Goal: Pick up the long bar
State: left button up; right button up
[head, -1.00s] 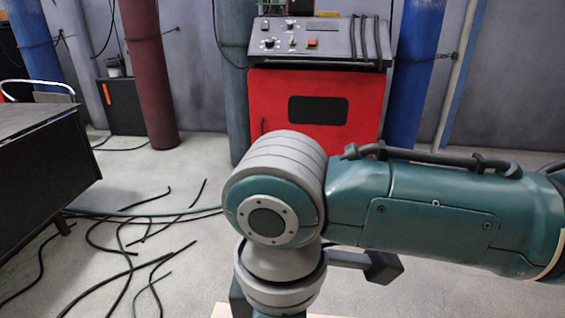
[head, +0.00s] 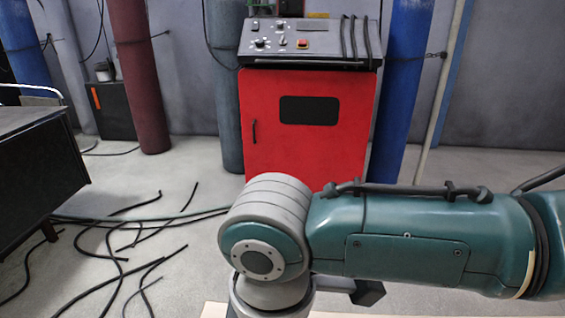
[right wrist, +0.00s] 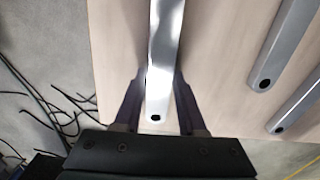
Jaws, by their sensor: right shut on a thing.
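In the right wrist view, a grey metal bar (right wrist: 165,45) with a hole near its rounded end runs up out of the frame, so its full length is hidden. My right gripper (right wrist: 160,84) has one finger on each side of this bar near its holed end and is shut on it. The bar is over a pale wooden board (right wrist: 218,50); I cannot tell whether it touches the board. In the head view, only my right arm shows, and its gripper is out of frame. My left gripper is in neither view.
Two more grey bars lie on the board at right, one nearer (right wrist: 285,45) and one at the edge (right wrist: 300,103). Black cables (head: 120,240) lie on the floor at left. A dark table (head: 35,170) stands at left, and a red cabinet (head: 300,150) stands behind my arm.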

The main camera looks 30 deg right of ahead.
grip_shut()
jog(key=shift+r, duration=0.15)
dwell(0.4)
